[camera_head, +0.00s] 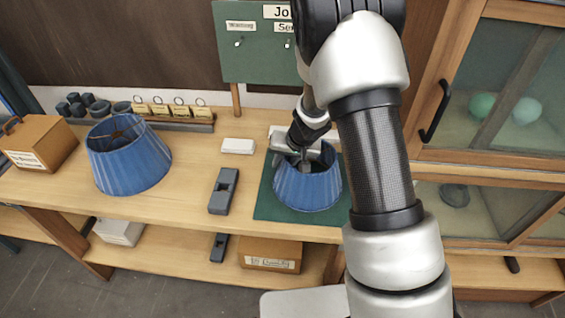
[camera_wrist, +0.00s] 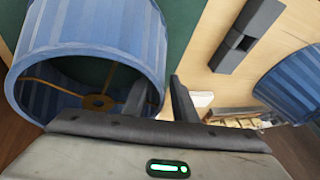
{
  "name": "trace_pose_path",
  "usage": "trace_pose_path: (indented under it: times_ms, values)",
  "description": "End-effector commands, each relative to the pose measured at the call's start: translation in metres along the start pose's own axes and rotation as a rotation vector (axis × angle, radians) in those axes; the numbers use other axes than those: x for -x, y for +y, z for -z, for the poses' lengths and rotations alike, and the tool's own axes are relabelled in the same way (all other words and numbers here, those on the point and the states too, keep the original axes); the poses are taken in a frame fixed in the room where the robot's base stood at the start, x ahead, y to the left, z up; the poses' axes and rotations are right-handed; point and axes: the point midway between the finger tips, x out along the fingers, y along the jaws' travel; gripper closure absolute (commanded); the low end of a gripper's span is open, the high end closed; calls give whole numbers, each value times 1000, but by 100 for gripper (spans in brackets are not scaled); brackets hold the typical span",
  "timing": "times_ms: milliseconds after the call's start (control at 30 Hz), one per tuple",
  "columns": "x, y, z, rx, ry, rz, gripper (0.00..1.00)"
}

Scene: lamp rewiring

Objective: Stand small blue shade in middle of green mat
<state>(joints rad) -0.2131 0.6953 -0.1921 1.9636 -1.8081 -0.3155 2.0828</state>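The small blue shade (camera_head: 308,192) stands upright on the green mat (camera_head: 268,205), with its wide end down, as far as I can tell. Mat shows on its left and in front; my arm hides part of the mat's right side. My gripper (camera_head: 304,160) is at the shade's upper rim. In the wrist view the shade (camera_wrist: 110,25) fills the upper left, its ring and spokes visible inside. My gripper's fingers (camera_wrist: 160,100) are apart, one inside the shade's wall and one outside, with a gap around the thin wall.
A larger blue shade (camera_head: 128,160) stands on the bench at left. A dark grey block (camera_head: 223,191) lies left of the mat, with a white box (camera_head: 238,146) behind. A green board (camera_head: 250,60) and a glass-fronted cabinet (camera_head: 430,110) stand behind and right.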

Motion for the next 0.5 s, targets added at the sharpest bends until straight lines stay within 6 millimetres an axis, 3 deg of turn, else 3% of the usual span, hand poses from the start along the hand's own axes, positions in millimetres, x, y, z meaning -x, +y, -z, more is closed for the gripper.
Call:
trace_pose_path:
  times_ms: [300,500]
  values:
    - [72,-2,3,1,2,0,75]
    - [98,-1,1,4,2,1,75]
